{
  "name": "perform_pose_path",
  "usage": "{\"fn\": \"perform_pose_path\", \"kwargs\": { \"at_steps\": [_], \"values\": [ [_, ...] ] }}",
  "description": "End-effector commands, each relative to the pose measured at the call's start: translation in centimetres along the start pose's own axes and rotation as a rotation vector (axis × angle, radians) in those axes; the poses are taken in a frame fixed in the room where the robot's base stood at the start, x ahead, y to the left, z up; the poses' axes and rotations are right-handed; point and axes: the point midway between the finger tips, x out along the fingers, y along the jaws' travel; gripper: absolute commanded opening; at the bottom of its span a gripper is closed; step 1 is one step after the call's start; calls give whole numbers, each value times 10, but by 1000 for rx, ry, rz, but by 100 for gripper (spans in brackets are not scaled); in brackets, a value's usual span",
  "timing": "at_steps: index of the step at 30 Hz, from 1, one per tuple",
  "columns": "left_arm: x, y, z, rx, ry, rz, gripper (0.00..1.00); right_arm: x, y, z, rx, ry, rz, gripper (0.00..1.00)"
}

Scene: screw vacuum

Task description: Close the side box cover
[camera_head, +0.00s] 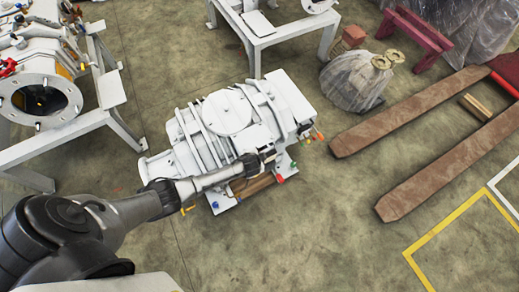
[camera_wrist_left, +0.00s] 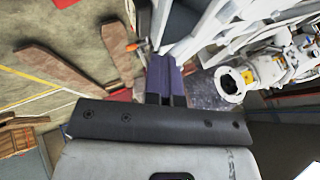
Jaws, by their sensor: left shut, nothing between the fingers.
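The white screw vacuum pump (camera_head: 215,125) stands on the floor in the middle of the head view. A small white box-like part (camera_head: 262,137) is on its near right side, beside my left gripper. I cannot make out a separate cover or tell how far it is open. My left gripper (camera_head: 268,156) reaches in from the left along the pump's near side, its tip close to this part. In the left wrist view my left gripper (camera_wrist_left: 165,68) has its two dark fingers together with nothing between them, close to white pump surfaces (camera_wrist_left: 190,40). Whether they touch is unclear. My right gripper is out of view.
Small coloured handles (camera_head: 317,134) stick out at the pump's right end. A white frame with machinery (camera_head: 40,100) stands at left. A wrapped grey bundle (camera_head: 352,82) and brown pallet forks (camera_head: 410,113) lie right. Floor in front of the pump is clear.

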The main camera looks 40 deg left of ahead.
Motion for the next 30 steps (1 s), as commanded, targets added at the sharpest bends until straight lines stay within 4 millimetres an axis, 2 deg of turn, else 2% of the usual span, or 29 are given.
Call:
{"fn": "perform_pose_path", "kwargs": {
  "at_steps": [3, 13, 30],
  "values": [
    [13, 10, 11, 11, -7, -45, 0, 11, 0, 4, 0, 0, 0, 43],
    [35, 27, 24, 5, -11, -47, 0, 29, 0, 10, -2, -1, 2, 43],
    [42, 33, 28, 7, -9, -48, 0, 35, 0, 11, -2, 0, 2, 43]
  ]
}}
